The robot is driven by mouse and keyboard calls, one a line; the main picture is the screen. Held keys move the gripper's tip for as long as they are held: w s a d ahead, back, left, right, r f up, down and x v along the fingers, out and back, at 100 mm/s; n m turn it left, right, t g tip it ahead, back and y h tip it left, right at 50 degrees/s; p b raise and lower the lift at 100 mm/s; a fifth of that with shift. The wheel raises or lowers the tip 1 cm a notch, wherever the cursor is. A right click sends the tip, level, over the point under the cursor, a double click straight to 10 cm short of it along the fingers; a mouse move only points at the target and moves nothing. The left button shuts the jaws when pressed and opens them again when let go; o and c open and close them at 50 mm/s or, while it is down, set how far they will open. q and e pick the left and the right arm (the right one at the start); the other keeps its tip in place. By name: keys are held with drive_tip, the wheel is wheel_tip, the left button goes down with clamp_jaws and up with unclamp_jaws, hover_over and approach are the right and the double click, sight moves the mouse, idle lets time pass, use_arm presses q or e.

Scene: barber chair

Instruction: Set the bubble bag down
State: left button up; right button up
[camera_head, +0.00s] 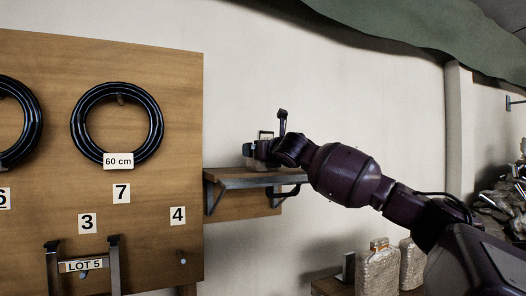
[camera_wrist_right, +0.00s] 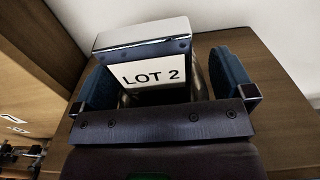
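My right gripper (camera_head: 264,150) is at the wooden wall shelf (camera_head: 240,206), around a small boxy item whose framed top shows above it. In the right wrist view the gripper's two blue finger pads (camera_wrist_right: 168,85) stand wide apart on either side of this item. It has a pale top (camera_wrist_right: 140,34) and a white "LOT 2" label (camera_wrist_right: 153,76). I cannot tell whether it is the bubble bag, or whether both pads touch it. Two beige, bubbly-textured bags (camera_head: 379,268) stand at the lower right in the head view, clear of the gripper. My left gripper is out of view.
A wooden board (camera_head: 180,120) at the left carries black rings (camera_head: 77,128), number labels and a "LOT 5" bracket (camera_head: 113,270). The board's edge is close to the shelf. The wall (camera_head: 300,70) above the shelf is bare. Cluttered dark objects (camera_head: 505,205) lie far right.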

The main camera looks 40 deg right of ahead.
drive_tip(key=shift+r, duration=0.1)
drive_tip(key=shift+s, duration=0.25)
drive_tip(key=b+v, duration=0.4)
drive_tip(key=v, duration=0.7)
drive_tip(key=shift+s+a, duration=0.1)
drive_tip(key=shift+s, duration=0.1)
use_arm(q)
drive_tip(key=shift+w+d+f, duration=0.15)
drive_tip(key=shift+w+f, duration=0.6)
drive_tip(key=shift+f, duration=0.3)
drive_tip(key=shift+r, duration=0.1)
